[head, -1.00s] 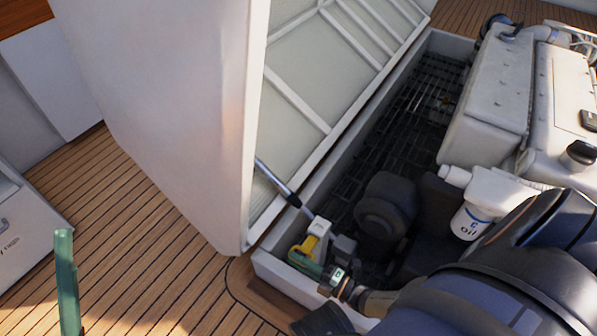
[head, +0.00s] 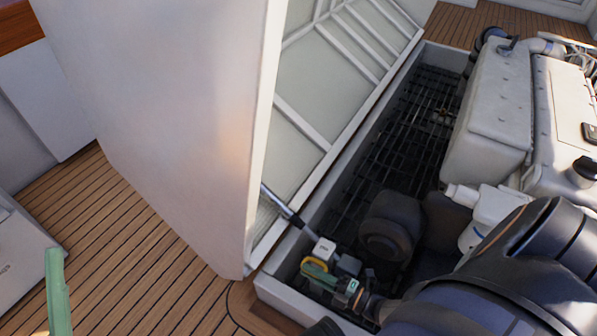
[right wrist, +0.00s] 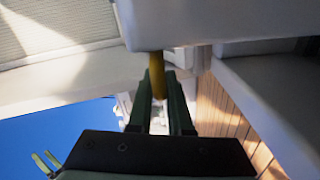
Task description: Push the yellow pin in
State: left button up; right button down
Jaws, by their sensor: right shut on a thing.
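The yellow pin (head: 316,263) is at the white block (head: 324,249) at the lower end of the strut, in the near corner of the engine bay. My right gripper (head: 316,275) is shut on the pin, its green fingers just under the block. In the right wrist view the yellow pin (right wrist: 157,76) comes down from the white block (right wrist: 215,18) between the green fingers (right wrist: 160,100). The pin's upper part is hidden by the block. A green finger of my left gripper (head: 58,290) shows at the lower left; its two small fingers (right wrist: 45,163) look apart in the wrist view.
The raised white hatch (head: 150,120) stands left of the bay. The strut (head: 280,205) runs from hatch to block. A dark rounded part (head: 390,230) and the white engine (head: 490,110) lie to the right. Open wooden deck (head: 140,250) is at left.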

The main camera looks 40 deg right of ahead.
pick_arm(q)
jog(key=shift+w, duration=0.45)
pick_arm(e)
jog(key=shift+w+d+f, duration=0.1)
jog(key=shift+w+d, duration=0.05)
jog(key=shift+d, duration=0.35)
jog(key=c, duration=0.9)
grip_release()
jog(key=shift+a, duration=0.1)
